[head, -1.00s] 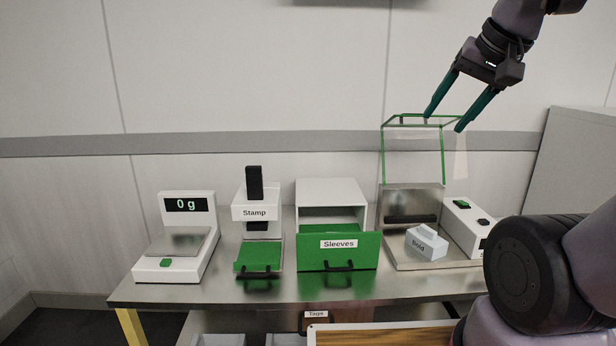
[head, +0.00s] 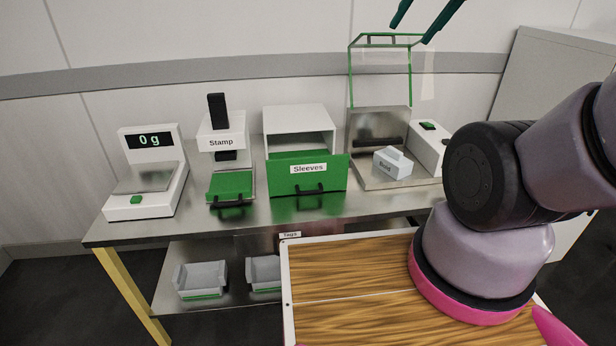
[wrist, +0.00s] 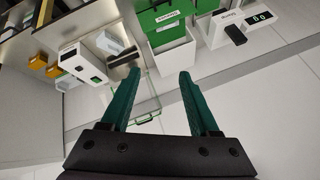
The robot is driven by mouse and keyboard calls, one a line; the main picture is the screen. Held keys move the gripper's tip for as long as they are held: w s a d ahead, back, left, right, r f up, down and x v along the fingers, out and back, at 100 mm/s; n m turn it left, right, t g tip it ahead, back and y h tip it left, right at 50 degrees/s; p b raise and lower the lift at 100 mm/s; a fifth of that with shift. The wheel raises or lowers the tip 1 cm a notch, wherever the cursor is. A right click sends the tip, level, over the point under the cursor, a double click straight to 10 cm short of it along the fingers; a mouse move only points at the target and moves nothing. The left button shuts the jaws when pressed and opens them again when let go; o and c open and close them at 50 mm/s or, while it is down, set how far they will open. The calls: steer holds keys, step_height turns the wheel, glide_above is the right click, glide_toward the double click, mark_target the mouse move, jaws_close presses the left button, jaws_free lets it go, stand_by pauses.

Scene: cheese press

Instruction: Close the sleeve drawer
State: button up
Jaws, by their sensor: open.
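The sleeve drawer (head: 308,177) is a green-fronted drawer with a "Sleeves" label and a dark handle. It is pulled out from its white cabinet (head: 297,118) on the steel table, with a gap showing behind its front. In the wrist view, the green drawer (wrist: 164,22) is at the top, beyond the fingers. My gripper (head: 412,32) is at the top edge of the head view, above and to the right of the drawer and well apart from it. In the wrist view, its two teal fingers (wrist: 160,82) are spread with nothing between them.
A clear green-edged guard (head: 380,72) stands raised over a steel tray holding a white "Bold" block (head: 392,162). A stamp press (head: 225,140) and a scale (head: 147,170) reading 0 g stand left of the drawer. Grey bins (head: 202,279) sit on the shelf below.

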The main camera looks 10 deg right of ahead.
steer(key=c, duration=0.5)
steer(key=shift+w+d+f, duration=0.1)
steer(key=shift+w+f, duration=0.2)
steer(key=shift+w, duration=0.15)
jaws_close()
steer(key=w+f+n+h, duration=0.2)
steer(key=w+f+n, duration=0.8)
steer(key=w+f, duration=0.7)
steer(key=a+f+n+y, duration=0.1)
steer(key=a+f+n, duration=0.3)
steer(key=f, duration=0.6)
steer(key=a+f+n+g+y, duration=0.1)
steer(key=a+f+n, duration=0.3)
steer(key=f, duration=0.7)
steer(key=a+f+n+g+y, duration=0.1)
steer(key=a+f, duration=0.4)
steer(key=f, duration=0.6)
steer(key=shift+w+n+y, duration=0.1)
steer(key=shift+n+y, duration=0.6)
steer(key=shift+n, duration=0.7)
steer(key=w, duration=0.1)
steer(key=w+f, duration=0.1)
steer(key=w, duration=0.1)
steer(key=shift+w+a, duration=0.1)
steer(key=shift+w, duration=0.5)
